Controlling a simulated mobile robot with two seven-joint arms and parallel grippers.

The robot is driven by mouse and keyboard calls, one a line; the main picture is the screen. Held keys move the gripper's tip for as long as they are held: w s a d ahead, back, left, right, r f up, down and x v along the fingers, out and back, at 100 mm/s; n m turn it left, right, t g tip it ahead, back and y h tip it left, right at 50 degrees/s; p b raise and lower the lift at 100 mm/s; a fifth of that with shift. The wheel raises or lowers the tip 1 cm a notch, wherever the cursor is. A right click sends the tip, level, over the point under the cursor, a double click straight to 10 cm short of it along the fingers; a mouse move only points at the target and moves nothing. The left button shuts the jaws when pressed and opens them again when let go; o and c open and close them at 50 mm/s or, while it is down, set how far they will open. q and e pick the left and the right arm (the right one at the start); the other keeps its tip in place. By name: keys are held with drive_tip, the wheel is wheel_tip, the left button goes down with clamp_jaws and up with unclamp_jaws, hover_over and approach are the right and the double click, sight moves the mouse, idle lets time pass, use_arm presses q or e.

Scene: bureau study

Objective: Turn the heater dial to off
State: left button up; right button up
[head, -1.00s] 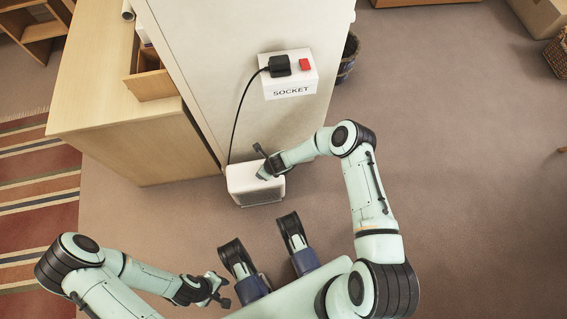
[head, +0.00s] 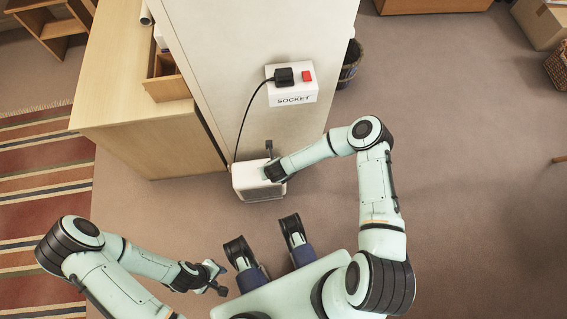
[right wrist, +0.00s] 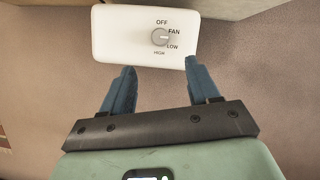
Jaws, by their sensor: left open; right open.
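The white heater (head: 243,178) stands on the floor against the pale panel. In the right wrist view its white top (right wrist: 118,35) fills the upper middle. The round grey dial (right wrist: 160,37) is on that top, with OFF, FAN, LOW and HIGH printed around it. Its pointer is too small to read surely. My right gripper (right wrist: 159,67) is open, its two blue fingers apart below the dial and holding nothing. In the head view the right gripper (head: 271,163) is over the heater and hides the dial. My left gripper (head: 219,278) is open and empty, low in front of my base.
A white socket box (head: 290,96) with a black plug (head: 284,77) and red switch (head: 307,76) is on the panel. A black cable (head: 243,122) runs down to the heater. A wooden desk (head: 150,130) stands left. The floor (head: 470,190) at right is clear.

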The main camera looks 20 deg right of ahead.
use_arm(q)
drive_tip(key=d+p+v, duration=0.2)
drive_tip(key=p+v, duration=0.8)
drive_tip(key=v, duration=0.1)
drive_tip(key=shift+w+r, duration=0.2)
drive_tip(key=shift+w, duration=0.2)
use_arm(e)
drive_tip(key=s+a+r+n+g+y, duration=0.1)
drive_tip(key=s+r+n, duration=0.4)
drive_tip(key=s+n, duration=0.3)
drive_tip(key=s+a+r+n+g+y, duration=0.1)
drive_tip(key=s+r+n, duration=0.5)
drive_tip(key=n, duration=0.8)
drive_tip(key=shift+s+r+g+y, duration=0.15)
drive_tip(key=shift+s+g+y, duration=0.15)
drive_tip(key=shift+s+y, duration=0.55)
drive_tip(key=shift+s+h, duration=0.2)
drive_tip(key=shift+h, duration=0.05)
use_arm(q)
drive_tip(key=d+r+m+h+p, duration=0.1)
drive_tip(key=d+r+p, duration=0.4)
drive_tip(key=d+r, duration=0.2)
drive_tip(key=shift+w+m, duration=0.4)
use_arm(e)
drive_tip(key=s+d+r+n+g, duration=0.2)
drive_tip(key=s+r+n+g, duration=0.1)
drive_tip(key=s+r+n, duration=0.5)
drive_tip(key=shift+s+d+r+n, duration=0.2)
drive_tip(key=shift+s+n, duration=0.4)
drive_tip(key=shift+n, duration=0.5)
